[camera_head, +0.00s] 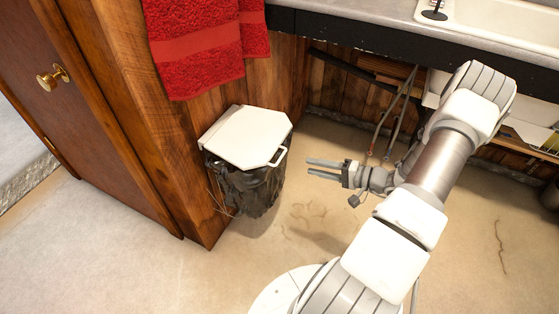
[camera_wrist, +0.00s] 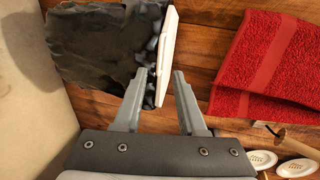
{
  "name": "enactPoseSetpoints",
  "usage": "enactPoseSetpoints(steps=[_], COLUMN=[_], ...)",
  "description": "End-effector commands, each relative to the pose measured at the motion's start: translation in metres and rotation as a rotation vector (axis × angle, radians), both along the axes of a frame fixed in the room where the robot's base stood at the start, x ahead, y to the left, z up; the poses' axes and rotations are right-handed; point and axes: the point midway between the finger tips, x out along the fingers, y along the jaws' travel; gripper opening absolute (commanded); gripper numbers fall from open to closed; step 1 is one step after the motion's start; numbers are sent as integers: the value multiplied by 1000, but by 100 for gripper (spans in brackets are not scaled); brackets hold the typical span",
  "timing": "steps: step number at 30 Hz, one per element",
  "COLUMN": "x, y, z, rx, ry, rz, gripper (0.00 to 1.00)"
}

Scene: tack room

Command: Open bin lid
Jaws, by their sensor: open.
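The bin (camera_head: 246,188) stands on the floor against the wooden wall, its body covered by a dark bag. Its white lid (camera_head: 245,135) lies closed on top, with a small handle loop (camera_head: 278,156) at the front right corner. My gripper (camera_head: 310,168) is open and empty, a little to the right of the bin and apart from it in the head view. In the wrist view, my gripper's fingers (camera_wrist: 158,75) point towards the lid (camera_wrist: 168,55), which shows edge-on, and the dark bag (camera_wrist: 100,45) lies to its left. Whether a fingertip touches the lid cannot be told.
Red towels (camera_head: 197,45) hang above and behind the bin; they also show at right in the wrist view (camera_wrist: 275,65). A counter (camera_head: 400,35) with a sink overhangs the right. Hoses (camera_head: 398,110) hang beneath it. A wooden door (camera_head: 75,100) is at left. The floor in front is clear.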

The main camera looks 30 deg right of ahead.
Motion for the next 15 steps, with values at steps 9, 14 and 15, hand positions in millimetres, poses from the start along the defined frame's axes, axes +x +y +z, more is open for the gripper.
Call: enactPoseSetpoints(steps=[9,14,15], x=[54,76,80], y=[44,61,64], z=[-17,-22,-23], rx=[1,1,1], ry=[-1,0,1], rz=[6,4,4], gripper=[40,40,40])
